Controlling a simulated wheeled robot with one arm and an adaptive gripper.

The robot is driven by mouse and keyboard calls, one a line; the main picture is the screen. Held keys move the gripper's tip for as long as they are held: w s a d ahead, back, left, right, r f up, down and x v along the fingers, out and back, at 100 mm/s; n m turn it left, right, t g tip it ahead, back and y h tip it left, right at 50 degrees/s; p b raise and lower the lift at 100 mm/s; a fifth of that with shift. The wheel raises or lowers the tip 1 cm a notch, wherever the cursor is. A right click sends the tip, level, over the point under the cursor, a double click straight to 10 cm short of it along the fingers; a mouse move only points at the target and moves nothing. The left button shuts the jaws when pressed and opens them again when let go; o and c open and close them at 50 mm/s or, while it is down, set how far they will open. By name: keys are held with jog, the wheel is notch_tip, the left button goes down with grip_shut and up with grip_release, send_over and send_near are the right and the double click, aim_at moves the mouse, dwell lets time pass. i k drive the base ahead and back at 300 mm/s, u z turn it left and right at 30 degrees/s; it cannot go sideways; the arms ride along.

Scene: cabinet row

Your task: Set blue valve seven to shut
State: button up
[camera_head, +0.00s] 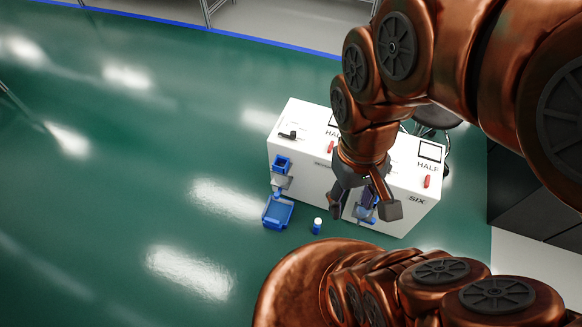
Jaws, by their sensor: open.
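A white cabinet (305,176) stands on the green floor at the centre. A blue valve-like fitting (282,164) is on its front at the left, and I cannot read a number there. A second blue fitting (368,213) on the front, further right, is partly hidden by my gripper. The label SIX (417,199) is at the right end of the front; no seven is readable. My gripper (365,209) points down, open, with its two fingers apart in front of the second fitting. I cannot tell whether it touches anything.
A blue bin (278,212) and a small blue bottle with a white cap (317,226) are at the cabinet's front. A stool (438,117) stands behind. Floor at left is clear.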

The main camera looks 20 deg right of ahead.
aim_at(276, 195)
jog(key=u, duration=0.05)
jog(key=k, duration=1.05)
jog(key=z, duration=0.05)
